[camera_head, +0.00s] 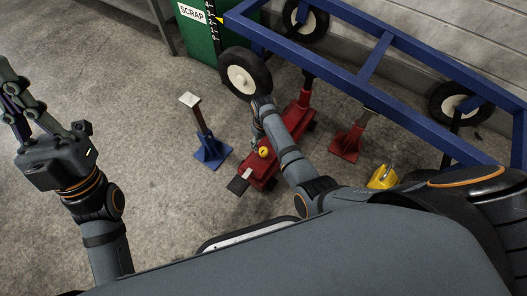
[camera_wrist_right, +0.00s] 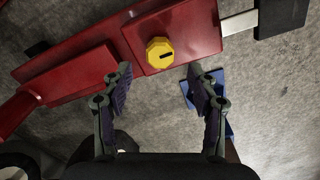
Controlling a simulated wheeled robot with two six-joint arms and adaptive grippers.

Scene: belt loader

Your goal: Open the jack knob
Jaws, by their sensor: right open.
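The jack (camera_head: 265,174) is a red floor jack standing on the floor, partly behind my right arm in the head view. Its yellow knob (camera_head: 264,152) sits on the red body. In the right wrist view the yellow knob (camera_wrist_right: 159,50) has a dark, slightly tilted slot and lies above the gap between my fingertips. My right gripper (camera_wrist_right: 159,82) is open and empty, with a finger to either side below the knob; I see no contact. In the head view it is mostly hidden by its arm. My left gripper (camera_head: 10,90) is raised at the left edge, away from the jack.
A blue stand (camera_head: 212,151) is left of the jack and a red stand (camera_head: 345,142) right of it. A blue wheeled frame (camera_head: 340,75) spans the upper right. A yellow object (camera_head: 382,177) lies near my body. A green scrap bin (camera_head: 199,38) stands behind. Floor at left is clear.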

